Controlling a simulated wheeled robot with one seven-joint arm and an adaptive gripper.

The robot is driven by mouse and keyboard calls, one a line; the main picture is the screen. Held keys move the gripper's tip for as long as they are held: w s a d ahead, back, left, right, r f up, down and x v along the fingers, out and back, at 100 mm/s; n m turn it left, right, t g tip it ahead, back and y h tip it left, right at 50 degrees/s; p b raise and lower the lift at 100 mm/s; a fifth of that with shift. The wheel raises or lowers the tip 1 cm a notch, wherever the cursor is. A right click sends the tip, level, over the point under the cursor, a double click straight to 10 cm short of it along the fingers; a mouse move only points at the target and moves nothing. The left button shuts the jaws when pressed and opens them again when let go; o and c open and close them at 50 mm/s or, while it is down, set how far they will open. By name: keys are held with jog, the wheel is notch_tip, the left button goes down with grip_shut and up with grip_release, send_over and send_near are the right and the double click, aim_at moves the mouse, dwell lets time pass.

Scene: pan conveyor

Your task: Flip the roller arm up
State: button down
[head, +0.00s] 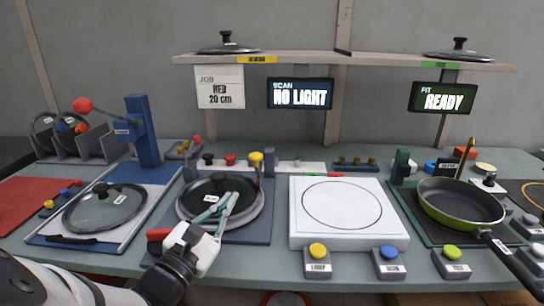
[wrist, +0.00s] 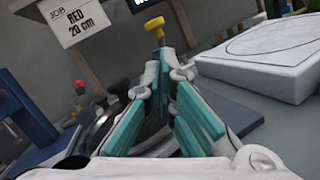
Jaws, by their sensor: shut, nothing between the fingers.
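My gripper (head: 229,199) is shut and empty, its teal fingers over the glass lid (head: 195,188) on the round station left of centre. At the back right of this station a yellow knob (head: 256,158) stands upright on a short stem by a blue-grey post (head: 269,163). This looks like the roller arm's handle, but the roller itself is not clear. In the wrist view the yellow knob (wrist: 154,25) shows just beyond the closed fingertips (wrist: 165,68), with no clear contact. My fingers and wrist hide part of the lid and the station's front.
A blue press with a red ball lever (head: 82,104) stands left. A white scale-like plate (head: 380,236) lies right, and a green pan (head: 460,203) beyond it. Small labelled button boxes (head: 317,262) line the front edge. The shelf (head: 350,60) above holds lids.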

jog(key=shift+s+a+f+n+t, duration=0.1)
jog(key=shift+s+a+n+t, duration=0.2)
jog(key=shift+a+n, duration=0.25)
jog(key=shift+w, duration=0.15)
jog(key=b+x, duration=0.3)
jog(key=x, duration=0.5)
jog(key=shift+w+f, duration=0.15)
jog(key=shift+b+x, duration=0.5)
jog(key=shift+x, duration=0.35)
jog(key=shift+r+y+p, duration=0.25)
jog(key=shift+y+p, duration=0.05)
